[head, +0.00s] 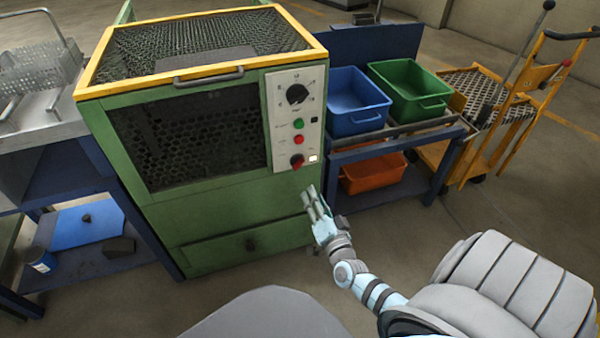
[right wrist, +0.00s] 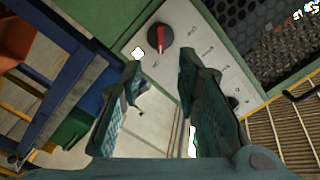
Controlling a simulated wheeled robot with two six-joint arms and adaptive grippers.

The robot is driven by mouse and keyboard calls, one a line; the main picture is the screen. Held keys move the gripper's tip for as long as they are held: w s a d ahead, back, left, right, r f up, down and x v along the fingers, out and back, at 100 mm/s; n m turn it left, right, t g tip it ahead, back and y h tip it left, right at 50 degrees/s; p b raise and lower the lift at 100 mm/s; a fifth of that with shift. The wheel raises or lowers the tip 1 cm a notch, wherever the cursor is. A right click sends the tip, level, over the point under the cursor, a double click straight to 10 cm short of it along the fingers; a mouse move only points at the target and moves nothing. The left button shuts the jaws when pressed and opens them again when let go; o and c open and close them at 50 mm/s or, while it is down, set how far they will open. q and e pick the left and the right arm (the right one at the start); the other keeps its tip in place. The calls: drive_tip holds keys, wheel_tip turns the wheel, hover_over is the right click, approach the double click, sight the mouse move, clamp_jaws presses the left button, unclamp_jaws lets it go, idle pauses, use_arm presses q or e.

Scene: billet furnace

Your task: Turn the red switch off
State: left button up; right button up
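The red switch (head: 297,161) is a small rotary knob at the bottom of the white control panel (head: 282,92) on the green furnace's front. In the right wrist view the switch (right wrist: 160,36) is a round black knob with a red bar, beyond the fingertips. A white lit lamp (head: 313,158) is beside it. My right gripper (head: 312,192) is below the panel, slightly right of the switch. In the right wrist view its fingers (right wrist: 160,66) are spread with nothing between them, apart from the switch. My left gripper is not in view.
Above the switch are a red button (head: 299,139), a green button (head: 298,123) and a black dial (head: 297,94). The furnace (head: 225,212) has a front handle (head: 208,77). A rack with blue (head: 357,101), green (head: 409,91) and orange bins stands to the right.

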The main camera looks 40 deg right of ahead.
sight(300, 166)
drive_tip(key=b+x, duration=0.5)
drive_tip(key=x, duration=0.7)
drive_tip(key=shift+f, duration=0.1)
drive_tip(key=shift+w+d+r, duration=0.2)
drive_tip(key=shift+w, duration=0.2)
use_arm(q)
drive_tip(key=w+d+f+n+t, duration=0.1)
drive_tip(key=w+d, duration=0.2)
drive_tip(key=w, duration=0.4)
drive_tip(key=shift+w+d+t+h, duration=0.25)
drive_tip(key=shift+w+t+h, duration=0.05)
use_arm(e)
clamp_jaws()
